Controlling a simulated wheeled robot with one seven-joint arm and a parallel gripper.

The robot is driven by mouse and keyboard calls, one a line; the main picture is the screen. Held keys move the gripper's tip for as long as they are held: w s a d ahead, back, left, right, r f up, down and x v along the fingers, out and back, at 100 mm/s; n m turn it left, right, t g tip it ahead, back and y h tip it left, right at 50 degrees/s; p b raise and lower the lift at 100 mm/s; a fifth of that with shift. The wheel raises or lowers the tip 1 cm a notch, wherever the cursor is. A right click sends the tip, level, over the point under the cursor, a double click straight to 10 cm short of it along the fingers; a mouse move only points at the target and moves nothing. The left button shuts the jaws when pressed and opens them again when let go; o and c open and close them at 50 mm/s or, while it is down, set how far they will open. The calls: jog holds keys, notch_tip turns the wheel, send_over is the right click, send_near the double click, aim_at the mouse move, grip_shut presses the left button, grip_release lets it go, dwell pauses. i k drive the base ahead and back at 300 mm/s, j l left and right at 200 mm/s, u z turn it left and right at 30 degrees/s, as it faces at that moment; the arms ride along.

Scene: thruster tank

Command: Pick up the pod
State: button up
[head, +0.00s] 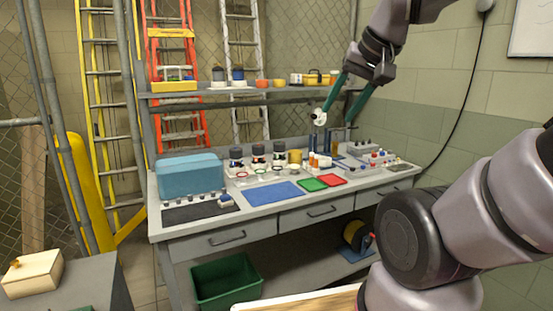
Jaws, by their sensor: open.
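My gripper (339,114) is open, with two teal fingers pointing down above the back right part of the workbench (262,220). A small white round part (320,117) shows beside the left fingertip; I cannot tell whether it touches the finger or stands behind it. Nothing clearly sits between the fingers. Several dark pieces with white bases (257,154) stand at the back of the bench, left of the gripper. I cannot tell for sure which of these things is the pod.
A teal case (189,176) stands at the bench's left end. Blue (272,193), green (312,184) and red (331,180) mats lie in front. A shelf (215,91) with pots runs above the bench. A green bin (226,281) sits below.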

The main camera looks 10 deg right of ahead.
aim_at(276, 157)
jog(key=i+l+u, duration=0.15)
jog(key=i+l, duration=0.3)
jog(key=i+l+u, duration=0.1)
jog(key=i+l, duration=0.35)
jog(key=i+l+u, duration=0.15)
jog(key=i+l, duration=0.3)
jog(key=i+l+u, duration=0.1)
jog(key=i+l, duration=0.3)
jog(key=l, duration=0.25)
